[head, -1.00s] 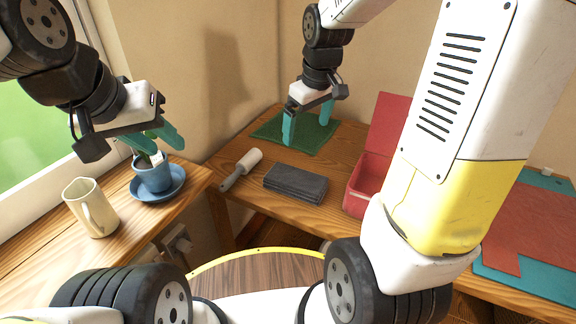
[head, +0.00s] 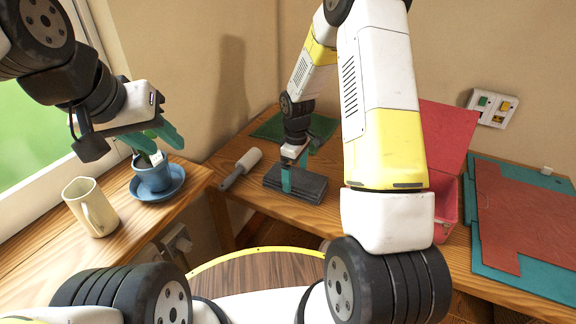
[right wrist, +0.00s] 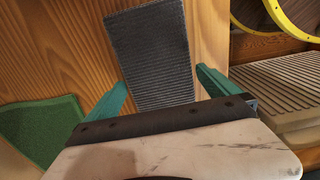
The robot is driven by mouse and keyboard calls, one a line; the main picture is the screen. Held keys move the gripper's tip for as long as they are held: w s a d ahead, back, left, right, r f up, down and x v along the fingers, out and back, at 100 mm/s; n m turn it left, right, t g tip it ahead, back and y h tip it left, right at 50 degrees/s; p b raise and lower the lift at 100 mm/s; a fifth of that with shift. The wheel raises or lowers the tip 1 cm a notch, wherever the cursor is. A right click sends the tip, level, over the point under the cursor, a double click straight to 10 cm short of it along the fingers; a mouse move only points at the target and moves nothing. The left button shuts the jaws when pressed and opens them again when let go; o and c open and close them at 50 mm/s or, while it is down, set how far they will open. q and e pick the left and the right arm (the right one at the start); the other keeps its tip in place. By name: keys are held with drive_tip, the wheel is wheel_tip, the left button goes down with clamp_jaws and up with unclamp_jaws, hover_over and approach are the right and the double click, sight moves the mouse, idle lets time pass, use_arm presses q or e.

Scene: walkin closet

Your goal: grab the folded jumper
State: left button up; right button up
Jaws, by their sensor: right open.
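The folded jumper is a dark grey, ribbed, flat bundle (head: 312,188) on the wooden desk in the head view. It also shows in the right wrist view (right wrist: 150,45), with its near end reaching between the fingers. My right gripper (head: 293,180) is open and points down over the jumper's left part; the wrist view shows its teal fingers (right wrist: 162,92) on either side of the jumper. Contact cannot be told. My left gripper (head: 170,145) is open above the blue cup (head: 153,176) at the left.
A lint roller (head: 241,168) lies left of the jumper. A green mat (head: 268,128) lies behind it. A red open box (head: 446,205) stands to the right, partly hidden by my right arm. A cream mug (head: 88,207) and blue saucer (head: 172,192) stand on the left ledge.

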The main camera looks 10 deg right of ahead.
drive_tip(key=shift+f, duration=1.4)
drive_tip(key=c, duration=1.5)
drive_tip(key=shift+o, duration=0.2)
drive_tip(key=shift+r, duration=0.15)
drive_tip(key=shift+r, duration=0.55)
wheel_tip(320, 180, up, 2)
drive_tip(key=shift+r, duration=0.1)
drive_tip(key=s+a, duration=0.2)
drive_tip(key=s, duration=0.5)
drive_tip(key=s+a+r, duration=0.1)
drive_tip(key=s, duration=0.7)
drive_tip(key=shift+s+a+r, duration=0.25)
drive_tip(key=shift+s+a, duration=0.05)
drive_tip(key=shift+a, duration=0.05)
